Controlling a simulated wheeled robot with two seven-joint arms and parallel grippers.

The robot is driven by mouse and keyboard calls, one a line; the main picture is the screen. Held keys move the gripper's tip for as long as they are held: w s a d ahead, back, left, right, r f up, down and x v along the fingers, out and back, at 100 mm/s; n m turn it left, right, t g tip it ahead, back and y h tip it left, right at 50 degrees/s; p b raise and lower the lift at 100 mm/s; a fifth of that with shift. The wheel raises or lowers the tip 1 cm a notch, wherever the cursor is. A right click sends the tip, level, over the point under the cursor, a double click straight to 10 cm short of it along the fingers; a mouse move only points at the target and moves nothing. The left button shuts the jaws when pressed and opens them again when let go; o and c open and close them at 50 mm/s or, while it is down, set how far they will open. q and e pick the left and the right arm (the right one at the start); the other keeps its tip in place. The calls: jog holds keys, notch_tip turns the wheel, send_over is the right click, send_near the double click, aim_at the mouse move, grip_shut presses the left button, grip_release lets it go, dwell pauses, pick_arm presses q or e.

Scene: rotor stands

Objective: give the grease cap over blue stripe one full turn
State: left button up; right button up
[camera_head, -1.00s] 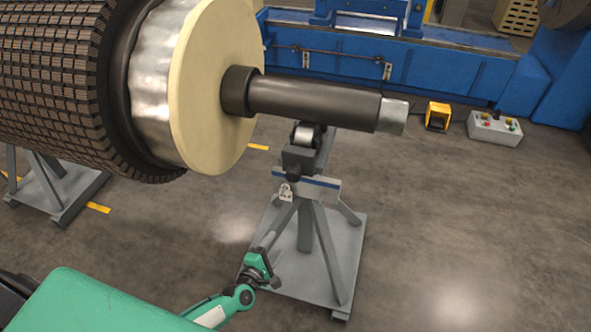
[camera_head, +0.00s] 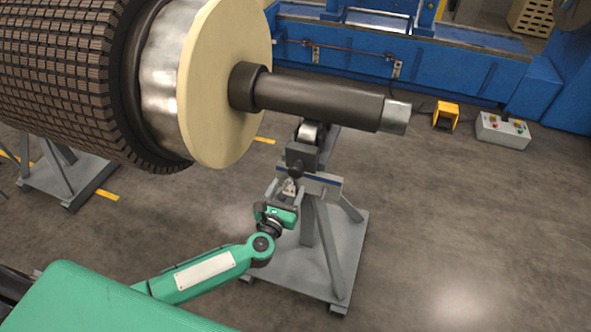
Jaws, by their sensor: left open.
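The grease cap (camera_head: 296,171) is a small dark knob on the front of the grey stand head, just above the blue stripe (camera_head: 322,184). A small pale tag-like piece (camera_head: 289,187) shows just below the cap. My left gripper (camera_head: 286,193) is open, with its fingers pointing up toward the cap from below and in front. The fingers appear to flank the pale piece in the picture. They look short of the cap, though the exact gap is hard to tell. My right gripper is not in view.
The rotor shaft (camera_head: 320,100) rests on a roller (camera_head: 310,132) above the cap. The cream disc (camera_head: 225,85) rises to the left. The stand's legs and base plate (camera_head: 345,260) spread below. Open floor (camera_head: 450,220) lies to the right.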

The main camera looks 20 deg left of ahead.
aim_at(294, 176)
pick_arm(q)
jog(key=w+p, duration=0.1)
jog(key=w, duration=0.6)
jog(key=shift+w+d, duration=0.15)
jog(key=shift+w, duration=0.2)
jog(key=c, duration=1)
